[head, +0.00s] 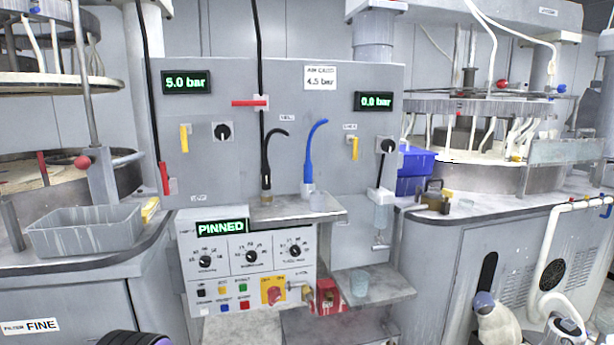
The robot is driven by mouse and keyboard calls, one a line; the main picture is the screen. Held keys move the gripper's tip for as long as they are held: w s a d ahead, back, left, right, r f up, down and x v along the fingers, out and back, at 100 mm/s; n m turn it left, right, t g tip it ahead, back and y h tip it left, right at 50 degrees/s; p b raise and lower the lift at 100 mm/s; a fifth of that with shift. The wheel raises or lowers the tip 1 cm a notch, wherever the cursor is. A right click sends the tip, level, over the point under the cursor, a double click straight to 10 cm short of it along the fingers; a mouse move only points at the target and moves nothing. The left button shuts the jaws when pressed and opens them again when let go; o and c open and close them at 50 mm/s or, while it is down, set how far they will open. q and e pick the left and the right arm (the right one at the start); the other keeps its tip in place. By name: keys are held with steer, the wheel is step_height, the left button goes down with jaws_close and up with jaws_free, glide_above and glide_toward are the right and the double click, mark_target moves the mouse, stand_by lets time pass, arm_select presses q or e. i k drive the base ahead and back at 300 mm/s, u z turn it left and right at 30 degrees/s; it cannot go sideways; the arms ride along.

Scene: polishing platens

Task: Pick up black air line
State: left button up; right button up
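The black air line (267,165) stands upright on the small grey shelf in the middle of the panel. Its top bends over to the right and its lower end sits in a brass-coloured fitting. A blue line (311,150) of similar shape stands just to its right, in a pale fitting, apart from it. No gripper fingers can be made out in the head view, and nothing is seen touching the black air line.
The shelf (335,212) juts out above a control box (247,240) reading PINNED. A red lever (165,180) and yellow levers (185,138) stick out from the panel. A grey tray (85,232) stands left; a blue bin (416,160) stands right.

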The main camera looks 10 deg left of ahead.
mark_target(266, 170)
steer(key=u, duration=0.05)
steer(key=k, duration=0.55)
steer(key=u, duration=0.8)
steer(key=i, duration=0.95)
steer(key=z, duration=0.25)
